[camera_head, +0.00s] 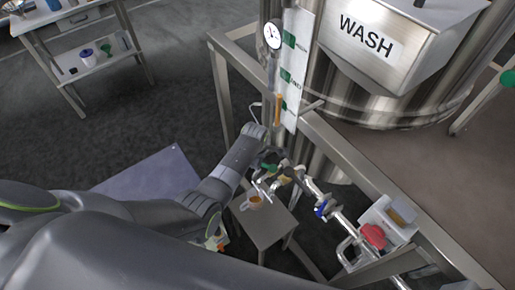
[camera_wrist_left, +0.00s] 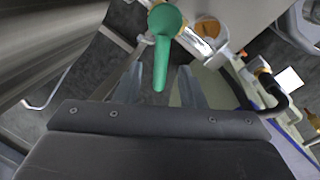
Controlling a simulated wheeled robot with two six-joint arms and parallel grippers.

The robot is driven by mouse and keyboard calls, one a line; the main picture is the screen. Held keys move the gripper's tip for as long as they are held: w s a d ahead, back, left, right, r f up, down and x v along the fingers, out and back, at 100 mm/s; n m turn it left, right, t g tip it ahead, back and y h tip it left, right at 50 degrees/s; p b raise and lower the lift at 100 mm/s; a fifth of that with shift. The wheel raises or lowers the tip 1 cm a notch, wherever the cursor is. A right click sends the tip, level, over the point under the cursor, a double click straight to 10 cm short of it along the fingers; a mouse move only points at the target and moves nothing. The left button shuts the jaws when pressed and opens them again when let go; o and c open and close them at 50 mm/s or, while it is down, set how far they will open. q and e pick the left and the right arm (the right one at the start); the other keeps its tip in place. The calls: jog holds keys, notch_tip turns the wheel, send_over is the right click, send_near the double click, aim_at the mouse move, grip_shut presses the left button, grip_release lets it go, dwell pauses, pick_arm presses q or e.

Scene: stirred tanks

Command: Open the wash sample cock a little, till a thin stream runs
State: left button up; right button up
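The sample cock's green lever handle (camera_wrist_left: 163,45) hangs down in the left wrist view, its tip between the two fingers of my left gripper (camera_wrist_left: 160,88). Gaps show on both sides of the lever, so the gripper is open around it and not clamped. In the head view my left gripper (camera_head: 270,156) is at the pipework under the WASH tank (camera_head: 375,42), beside the green handle (camera_head: 269,167), which it partly hides. I see no stream of liquid. My right gripper is not in view.
A cup with amber contents (camera_head: 254,201) stands on a small steel stand (camera_head: 266,226) below the cock. A blue-handled valve (camera_head: 321,209) and a red handle (camera_head: 373,235) are to the right. The steel frame (camera_head: 345,152) runs close by. A side table (camera_head: 90,66) stands far left.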

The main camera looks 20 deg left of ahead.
pick_arm(q)
jog(key=s+r+p, duration=0.1)
jog(key=s+r, duration=0.2)
jog(key=r, duration=1.3)
jog(key=shift+s+a+r, duration=0.15)
